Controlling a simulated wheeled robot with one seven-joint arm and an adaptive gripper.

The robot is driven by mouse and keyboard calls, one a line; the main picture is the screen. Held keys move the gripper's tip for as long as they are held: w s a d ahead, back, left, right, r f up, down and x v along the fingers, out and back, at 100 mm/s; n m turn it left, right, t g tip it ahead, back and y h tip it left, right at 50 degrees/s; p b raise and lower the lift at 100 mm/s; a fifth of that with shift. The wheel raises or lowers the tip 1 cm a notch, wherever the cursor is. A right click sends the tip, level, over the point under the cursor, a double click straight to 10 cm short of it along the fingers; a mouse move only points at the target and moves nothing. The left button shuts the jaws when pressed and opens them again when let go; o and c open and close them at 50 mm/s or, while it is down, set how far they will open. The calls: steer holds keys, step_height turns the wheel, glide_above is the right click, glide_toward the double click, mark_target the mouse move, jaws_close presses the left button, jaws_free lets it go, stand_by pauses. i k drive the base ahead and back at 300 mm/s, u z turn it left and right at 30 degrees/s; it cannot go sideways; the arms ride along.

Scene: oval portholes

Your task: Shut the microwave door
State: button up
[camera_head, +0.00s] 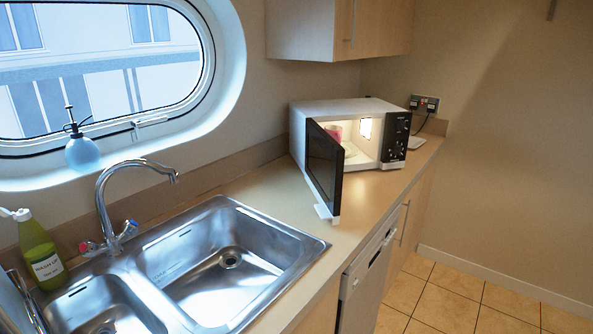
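The white microwave (346,107) stands on the counter against the back wall, right of the sink. Its dark door (323,168) is hinged on the left and stands wide open, swung out towards the counter's front edge. A pale handle (326,211) sits at the low outer end of the door. The lit inside shows, with a pinkish item (337,133) in it, too small to tell what. The control panel with dark knobs (395,138) is on the right of the front. My gripper is not in view.
A steel double sink (235,256) with a tap (104,205) lies left of the door. A green bottle (40,250) stands at the far left. A wall cabinet (338,28) hangs above the microwave. The tiled floor (450,300) at right is clear.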

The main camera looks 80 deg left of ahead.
mark_target(324, 157)
steer(key=u, duration=2.4)
steer(key=k, duration=0.5)
steer(key=u, duration=0.05)
steer(key=i, duration=0.5)
